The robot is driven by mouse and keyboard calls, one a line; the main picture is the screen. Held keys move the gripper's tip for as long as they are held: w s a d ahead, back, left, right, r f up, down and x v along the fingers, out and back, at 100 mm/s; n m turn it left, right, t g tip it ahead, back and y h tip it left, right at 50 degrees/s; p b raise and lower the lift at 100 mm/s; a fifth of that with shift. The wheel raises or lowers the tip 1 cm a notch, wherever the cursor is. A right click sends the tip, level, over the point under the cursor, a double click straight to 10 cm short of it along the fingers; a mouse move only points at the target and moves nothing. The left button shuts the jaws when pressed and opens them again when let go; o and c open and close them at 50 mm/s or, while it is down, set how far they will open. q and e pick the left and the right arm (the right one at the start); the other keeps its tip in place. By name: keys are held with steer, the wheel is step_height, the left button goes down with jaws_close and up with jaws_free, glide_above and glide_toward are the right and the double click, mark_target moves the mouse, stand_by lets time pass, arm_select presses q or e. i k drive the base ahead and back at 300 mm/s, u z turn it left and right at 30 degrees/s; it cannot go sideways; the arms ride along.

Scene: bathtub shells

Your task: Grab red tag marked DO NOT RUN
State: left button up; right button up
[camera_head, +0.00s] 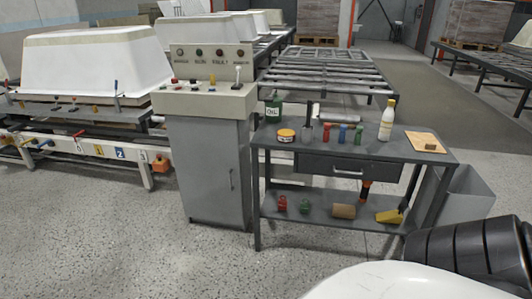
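No tag with readable DO NOT RUN lettering can be made out. A small red item (282,203) sits on the lower shelf of the grey workbench (330,222), at its left end; it is too small to tell whether it is a tag or a padlock. A similar green item (304,205) is just right of it. A small red cylinder (326,132) stands on the bench top. Neither of my grippers is in view.
A grey control cabinet (207,170) adjoins the bench on the left. The bench top holds a tin (286,135), a bottle (387,120) and a clipboard (413,141). A grey bin (468,195) stands right. The speckled floor (130,240) in front is clear.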

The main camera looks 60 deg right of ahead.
mark_target(283, 204)
steer(key=z, duration=0.15)
steer(key=i, duration=1.95)
steer(key=z, duration=1.5)
steer(key=i, duration=1.05)
steer(key=z, duration=1.2)
steer(key=i, duration=0.6)
steer(key=z, duration=0.05)
